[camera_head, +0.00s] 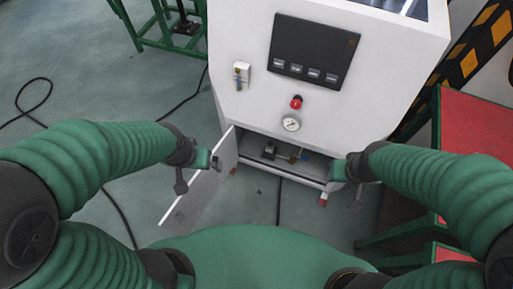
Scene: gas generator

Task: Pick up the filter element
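I cannot surely identify the filter element. In the head view, small fittings show inside the low open compartment of the white gas generator (240,105): a dark upright part (269,151) and a brass-coloured piece with a blue end (299,156). They are too small to tell apart clearly. My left gripper (214,163) is at the upper edge of the open door, left of the compartment; whether it touches the door is unclear. My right gripper (338,170) is at the compartment's right end, apart from the fittings. Neither gripper's finger opening can be made out.
The compartment door (200,195) stands swung open toward the lower left. Above the compartment are a gauge (291,124), a red button (296,102) and a dark panel (313,52). A red-topped green table (478,125) stands at right. Dark cables (40,100) lie on the floor.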

